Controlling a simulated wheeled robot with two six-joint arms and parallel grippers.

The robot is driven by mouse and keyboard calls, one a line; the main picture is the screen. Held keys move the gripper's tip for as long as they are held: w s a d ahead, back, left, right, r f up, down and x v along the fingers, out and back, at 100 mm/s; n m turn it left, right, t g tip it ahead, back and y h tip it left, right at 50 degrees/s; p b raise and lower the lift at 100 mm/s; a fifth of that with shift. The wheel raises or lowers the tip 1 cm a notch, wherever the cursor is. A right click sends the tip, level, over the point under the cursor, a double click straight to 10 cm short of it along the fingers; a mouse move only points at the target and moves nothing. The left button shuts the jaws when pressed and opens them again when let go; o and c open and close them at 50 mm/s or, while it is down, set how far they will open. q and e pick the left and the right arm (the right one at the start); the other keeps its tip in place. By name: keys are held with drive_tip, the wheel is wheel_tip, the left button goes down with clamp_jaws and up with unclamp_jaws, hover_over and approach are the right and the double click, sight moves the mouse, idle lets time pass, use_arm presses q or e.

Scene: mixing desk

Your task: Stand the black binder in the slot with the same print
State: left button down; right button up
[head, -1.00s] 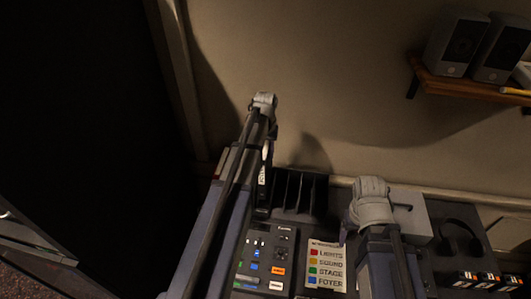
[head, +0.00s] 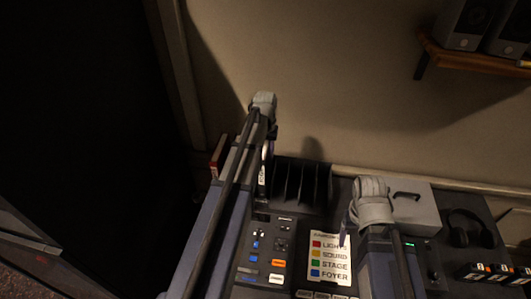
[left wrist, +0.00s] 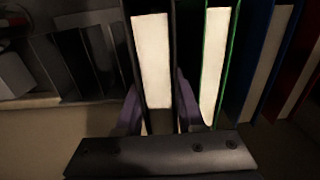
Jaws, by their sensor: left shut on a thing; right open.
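The black binder, with a white page block (left wrist: 152,60), stands between the purple fingers of my left gripper (left wrist: 159,108), which is shut on it. In the head view the black binder (head: 262,180) shows as a narrow upright strip with a pale label, just left of the black slotted rack (head: 300,183). The rack also shows at the left of the left wrist view (left wrist: 80,62). Prints on its slots are too small or dark to read. My right gripper (head: 346,226) is open beside the label card, mostly hidden by its own wrist.
A green binder (left wrist: 214,65), a blue one (left wrist: 268,60) and a red one (left wrist: 306,80) stand right of the black binder in the left wrist view. A colour-coded card (head: 331,258), a control panel (head: 265,262), a grey box (head: 414,207) and headphones (head: 468,228) crowd the desk.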

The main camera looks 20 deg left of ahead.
sight(266, 144)
use_arm(q)
drive_tip(key=shift+f+b, duration=1.55)
drive_tip(key=shift+f, duration=0.5)
drive_tip(key=shift+c, duration=2.2)
unclamp_jaws()
wheel_tip(266, 144, up, 8)
drive_tip(key=p, duration=0.7)
drive_tip(key=shift+f, duration=0.1)
drive_tip(key=shift+d, duration=0.1)
